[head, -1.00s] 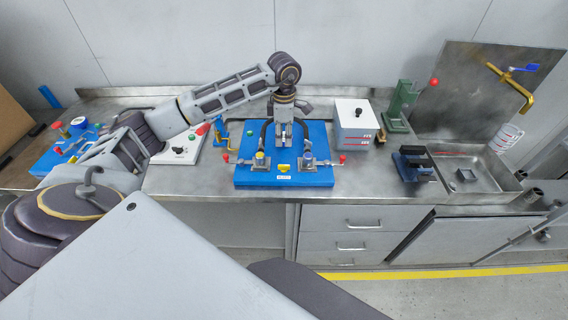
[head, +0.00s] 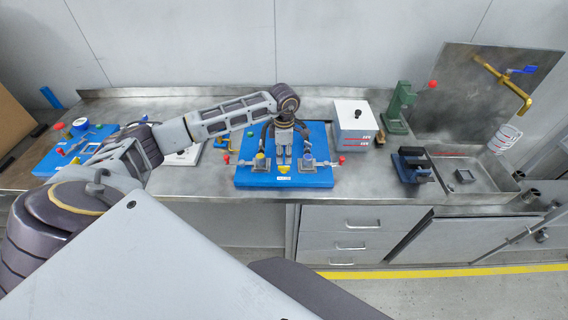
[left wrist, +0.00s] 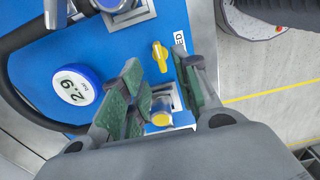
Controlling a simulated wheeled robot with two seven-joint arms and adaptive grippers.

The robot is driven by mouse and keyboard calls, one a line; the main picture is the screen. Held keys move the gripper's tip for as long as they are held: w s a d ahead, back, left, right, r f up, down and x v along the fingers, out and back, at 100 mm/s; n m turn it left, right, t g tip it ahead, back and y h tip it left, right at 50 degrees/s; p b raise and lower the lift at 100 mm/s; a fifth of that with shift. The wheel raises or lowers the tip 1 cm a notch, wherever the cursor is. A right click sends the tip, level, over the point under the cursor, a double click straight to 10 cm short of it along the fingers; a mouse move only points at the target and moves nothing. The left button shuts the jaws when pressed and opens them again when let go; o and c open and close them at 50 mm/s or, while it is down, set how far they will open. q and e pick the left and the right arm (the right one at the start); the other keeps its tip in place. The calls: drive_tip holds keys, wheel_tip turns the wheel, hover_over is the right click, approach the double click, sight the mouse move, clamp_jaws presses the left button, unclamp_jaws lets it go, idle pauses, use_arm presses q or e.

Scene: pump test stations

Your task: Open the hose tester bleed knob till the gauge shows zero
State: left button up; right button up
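The hose tester is a blue board (head: 244,180) at the middle of the bench. Its yellow bleed knob (head: 284,169) sits at the front centre, by a white label. The left wrist view shows the knob (left wrist: 160,56) and the round gauge (left wrist: 76,88), which reads 2.9. My left gripper hides the gauge in the head view. My left gripper (head: 284,158) is open and empty over the board, pointing down. In the left wrist view its green-padded fingers (left wrist: 160,75) lie either side of the knob, seemingly apart from it. My right gripper is not in view.
A white box (head: 355,124) stands close on the right. Another blue board (head: 52,158) is far left. The bench front is clear.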

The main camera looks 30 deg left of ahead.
sight(284, 166)
use_arm(q)
drive_tip(key=shift+f+p, duration=0.5)
drive_tip(key=shift+f, duration=2.45)
clamp_jaws()
